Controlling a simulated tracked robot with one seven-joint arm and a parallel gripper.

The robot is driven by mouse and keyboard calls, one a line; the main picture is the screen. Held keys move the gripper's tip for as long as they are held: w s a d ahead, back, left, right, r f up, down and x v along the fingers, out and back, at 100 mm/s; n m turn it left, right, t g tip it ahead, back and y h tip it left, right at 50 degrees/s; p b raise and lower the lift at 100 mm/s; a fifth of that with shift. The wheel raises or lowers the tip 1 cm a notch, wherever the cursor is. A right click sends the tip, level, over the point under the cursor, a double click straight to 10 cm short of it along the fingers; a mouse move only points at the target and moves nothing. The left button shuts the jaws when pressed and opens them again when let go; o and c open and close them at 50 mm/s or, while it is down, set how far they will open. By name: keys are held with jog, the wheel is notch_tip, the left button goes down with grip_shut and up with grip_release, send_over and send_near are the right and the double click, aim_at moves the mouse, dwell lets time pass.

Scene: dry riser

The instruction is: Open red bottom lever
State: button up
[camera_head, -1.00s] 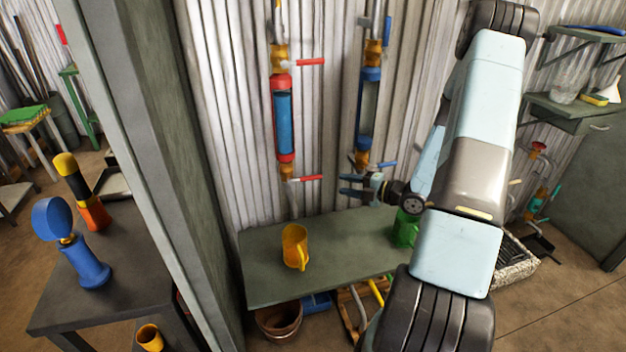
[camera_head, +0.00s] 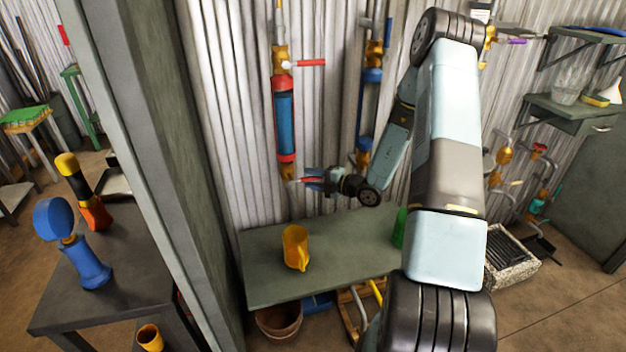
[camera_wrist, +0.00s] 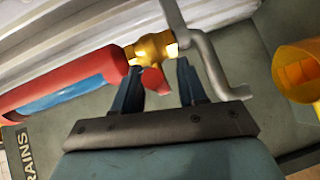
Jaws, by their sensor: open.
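The red bottom lever (camera_head: 299,180) sits on the brass valve (camera_head: 287,172) under the red-framed tube with a blue middle (camera_head: 285,118). My gripper (camera_head: 314,180) is at this lever and partly hides it in the head view. In the wrist view, the brass valve (camera_wrist: 152,48) joins the red tube (camera_wrist: 70,86) to a bent grey pipe (camera_wrist: 207,65). The red lever (camera_wrist: 152,80) points toward my gripper (camera_wrist: 159,76) and lies between its open fingers, nearer the left one. Whether a finger touches it I cannot tell.
A red upper lever (camera_head: 311,63) sits above the tube. A blue tube (camera_head: 367,110) stands to the right. Below is a green-grey bench (camera_head: 350,255) with a yellow jug (camera_head: 296,247) and a green object (camera_head: 400,228) partly behind my arm. A grey post (camera_head: 150,130) stands left.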

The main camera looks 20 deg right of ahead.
jog(key=c, duration=0.8)
grip_shut()
jog(key=shift+d, duration=0.1)
